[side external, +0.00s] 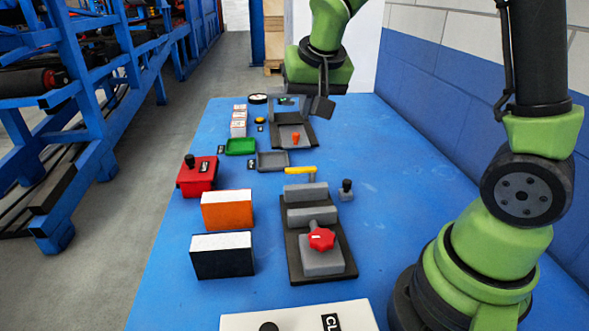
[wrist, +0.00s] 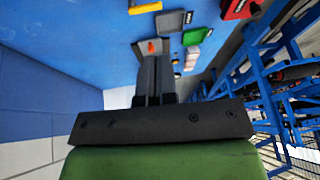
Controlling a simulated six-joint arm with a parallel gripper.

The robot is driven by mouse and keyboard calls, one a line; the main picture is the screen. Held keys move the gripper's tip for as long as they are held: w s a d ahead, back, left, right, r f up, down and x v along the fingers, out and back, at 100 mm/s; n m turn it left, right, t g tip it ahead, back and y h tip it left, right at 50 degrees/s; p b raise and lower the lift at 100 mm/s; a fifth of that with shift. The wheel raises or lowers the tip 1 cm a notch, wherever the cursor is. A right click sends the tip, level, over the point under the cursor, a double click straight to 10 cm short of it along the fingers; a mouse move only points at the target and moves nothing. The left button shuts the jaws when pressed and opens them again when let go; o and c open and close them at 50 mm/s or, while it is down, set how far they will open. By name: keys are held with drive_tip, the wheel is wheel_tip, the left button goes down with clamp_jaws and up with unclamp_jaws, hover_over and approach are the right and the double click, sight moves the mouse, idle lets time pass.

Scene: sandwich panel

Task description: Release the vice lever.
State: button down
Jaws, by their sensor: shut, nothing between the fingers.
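The vice is a dark base plate (side external: 342,250) with grey jaw blocks (side external: 312,216) and a red star knob (side external: 321,239) at its near end. A yellow handle (side external: 300,170) lies across at the far end of the vice; it also shows at the top of the wrist view (wrist: 145,8). I cannot tell for certain which part is the lever. My gripper (side external: 322,108) is shut and empty, above the far end of the table, well away from the vice. In the wrist view my fingers (wrist: 154,74) are together, overlapping the far grey fixture.
The far grey fixture (side external: 305,131) has an orange peg (side external: 296,138). Green (side external: 240,146) and grey (side external: 272,161) trays, a red box (side external: 198,176), and orange (side external: 227,212) and black (side external: 222,262) blocks stand left. A black knob (side external: 346,187) stands right of the yellow handle. The right table side is mostly clear.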

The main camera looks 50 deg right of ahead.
drive_tip(key=m+g, duration=0.1)
approach(294, 169)
drive_tip(key=s+a+r, duration=0.2)
drive_tip(key=a+r, duration=0.1)
drive_tip(key=shift+w+f+h, duration=0.1)
drive_tip(key=shift+f+h, duration=0.4)
drive_tip(key=shift+f, duration=0.1)
drive_tip(key=x, duration=1)
